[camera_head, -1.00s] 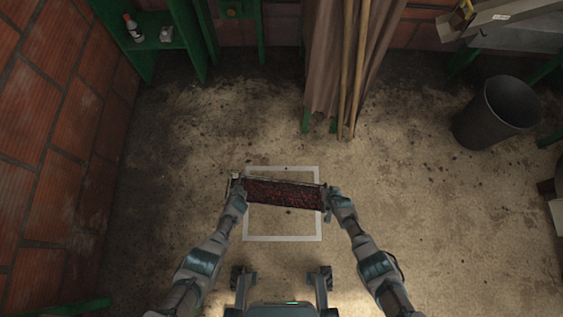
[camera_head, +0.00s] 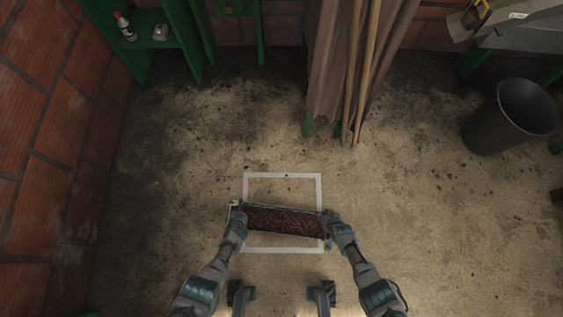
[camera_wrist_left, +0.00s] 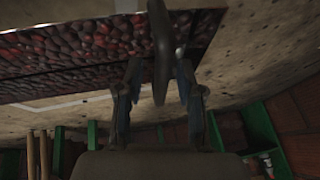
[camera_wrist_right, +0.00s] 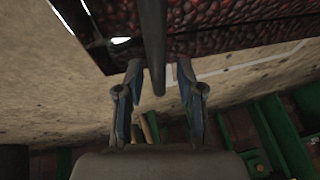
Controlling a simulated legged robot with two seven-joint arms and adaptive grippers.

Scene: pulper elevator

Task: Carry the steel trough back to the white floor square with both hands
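The steel trough (camera_head: 232,207) is a long, narrow tray full of dark red cherries, slightly tilted across the head view. My left gripper (camera_head: 235,220) is at its left end and my right gripper (camera_head: 328,219) at its right end. In the left wrist view a dark bar of the trough (camera_wrist_left: 160,45) stands between the fingers; the right wrist view shows a similar bar (camera_wrist_right: 153,40). The height above the floor is hard to tell.
A dark bin (camera_head: 508,118) stands at the right. A green shelf (camera_head: 150,43) holds a bottle (camera_head: 124,26). A brick wall (camera_head: 50,130) bounds the left. Floor around the square is clear.

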